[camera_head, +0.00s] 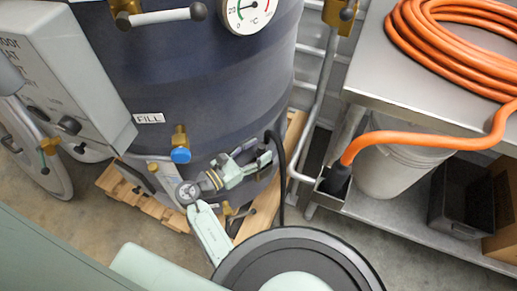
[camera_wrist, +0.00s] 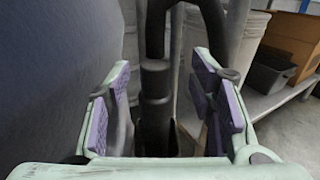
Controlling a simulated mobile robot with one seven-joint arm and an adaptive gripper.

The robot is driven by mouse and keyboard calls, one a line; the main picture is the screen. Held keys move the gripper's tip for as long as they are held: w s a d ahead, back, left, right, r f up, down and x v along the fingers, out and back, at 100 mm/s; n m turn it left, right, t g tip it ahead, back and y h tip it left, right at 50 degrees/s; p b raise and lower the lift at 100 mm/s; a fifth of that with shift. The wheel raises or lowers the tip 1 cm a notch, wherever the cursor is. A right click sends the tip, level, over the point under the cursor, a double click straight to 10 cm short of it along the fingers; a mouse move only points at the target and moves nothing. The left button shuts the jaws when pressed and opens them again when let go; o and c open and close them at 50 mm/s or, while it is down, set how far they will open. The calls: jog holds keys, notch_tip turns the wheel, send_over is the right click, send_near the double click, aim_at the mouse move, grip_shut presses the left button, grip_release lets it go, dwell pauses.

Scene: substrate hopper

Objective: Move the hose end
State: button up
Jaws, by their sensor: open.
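A black hose end (camera_wrist: 155,95) stands upright between my gripper's fingers in the wrist view. Its black hose (camera_wrist: 214,28) arches over at the top and comes down to the right. In the head view the black hose (camera_head: 281,175) hangs beside the dark tank. My gripper (camera_head: 255,157) is open beside the tank's lower right side; in the wrist view my gripper (camera_wrist: 161,78) has a padded finger on each side of the hose end, with no clear grip. The hose end's lower part and support are partly hidden.
The dark tank (camera_head: 230,75) has a FILL label (camera_head: 149,118) and a blue-capped brass fitting (camera_head: 180,155). A coiled orange hose (camera_head: 425,45) lies on a metal table (camera_head: 375,75); its dark end (camera_head: 335,180) sits in a side holder. A white bucket (camera_head: 395,170) stands below.

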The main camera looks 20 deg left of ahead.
jog(key=shift+o, duration=0.4)
jog(key=v, duration=1)
jog(key=shift+a, duration=0.35)
jog(key=shift+s, duration=0.5)
